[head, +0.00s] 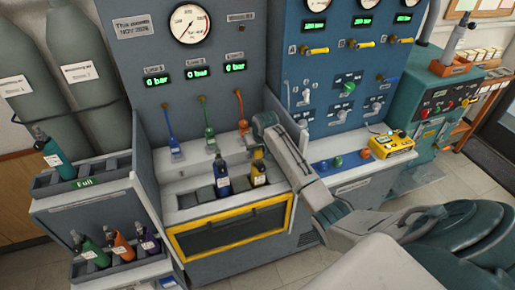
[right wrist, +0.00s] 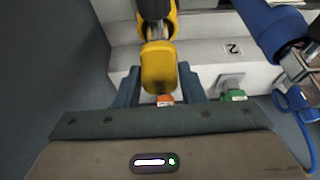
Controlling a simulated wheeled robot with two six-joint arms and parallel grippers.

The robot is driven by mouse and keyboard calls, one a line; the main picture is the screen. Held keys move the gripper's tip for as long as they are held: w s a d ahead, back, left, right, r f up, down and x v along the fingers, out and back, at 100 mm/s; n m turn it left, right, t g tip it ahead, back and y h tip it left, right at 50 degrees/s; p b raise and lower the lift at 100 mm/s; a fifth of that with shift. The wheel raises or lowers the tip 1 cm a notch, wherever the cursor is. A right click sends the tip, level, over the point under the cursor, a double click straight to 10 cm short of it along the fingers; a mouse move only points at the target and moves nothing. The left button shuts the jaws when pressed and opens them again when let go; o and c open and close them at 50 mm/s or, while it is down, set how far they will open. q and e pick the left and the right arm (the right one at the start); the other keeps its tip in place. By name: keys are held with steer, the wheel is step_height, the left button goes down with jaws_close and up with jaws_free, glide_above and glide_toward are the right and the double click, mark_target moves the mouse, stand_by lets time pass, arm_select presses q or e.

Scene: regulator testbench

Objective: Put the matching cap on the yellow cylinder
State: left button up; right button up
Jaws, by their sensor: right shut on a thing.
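The yellow cylinder (head: 258,168) stands in the bench's front rack, right of the blue cylinder (head: 222,177). In the right wrist view, the yellow cylinder (right wrist: 172,21) is at the top, with its dark part and metal valve. My right gripper (head: 259,147) is over the yellow cylinder's top. In the right wrist view my right gripper (right wrist: 158,85) is shut on a yellow cap (right wrist: 158,66). The cap lies right at the valve end and partly covers it; I cannot tell whether it is seated. My left gripper is not in view.
The blue cylinder (right wrist: 270,25) stands close beside. Blue, green and orange hoses (head: 240,108) rise behind the rack. A yellow device (head: 391,145) sits on the right ledge near small coloured pieces (head: 337,161). More cylinders stand in the left rack (head: 110,168).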

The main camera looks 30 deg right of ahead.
steer(key=o, duration=1)
steer(key=shift+o, duration=0.2)
steer(key=shift+r, duration=0.1)
steer(key=b+v, duration=0.3)
steer(key=v, duration=0.7)
steer(key=shift+s+r+b, duration=0.2)
steer(key=shift+r+b, duration=0.05)
steer(key=shift+b, duration=0.05)
steer(key=shift+a+f, duration=0.1)
